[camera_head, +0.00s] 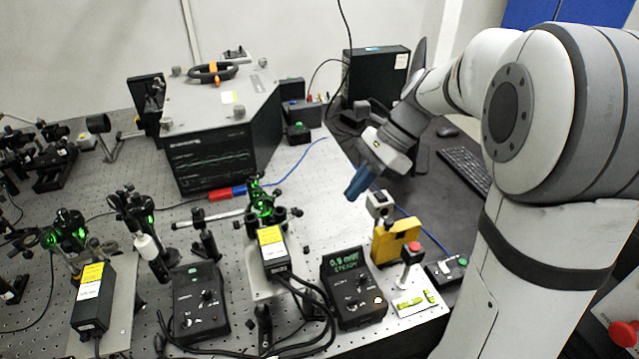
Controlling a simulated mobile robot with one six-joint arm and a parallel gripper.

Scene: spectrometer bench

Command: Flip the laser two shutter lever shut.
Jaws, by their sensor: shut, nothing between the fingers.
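My gripper (357,184), with blue fingers, is shut and empty. It points down and left, above the right end of the optical table, near a small grey block (379,204) by a yellow housing (396,240). Two black laser-like boxes with yellow and white labels stand on the table, one at the left (92,312) and one in the middle (277,268). Green light shows on the optics behind each. A red-topped post (411,252) stands in front of the yellow housing. I cannot tell which part is the laser two shutter lever, or its position.
A controller (355,296) has a green display reading about "0.5 mW". Another controller (199,304) stands left of it. A large instrument (222,143) with a screen stands behind. Cables loop along the front. A keyboard (465,170) lies on the dark desk at right.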

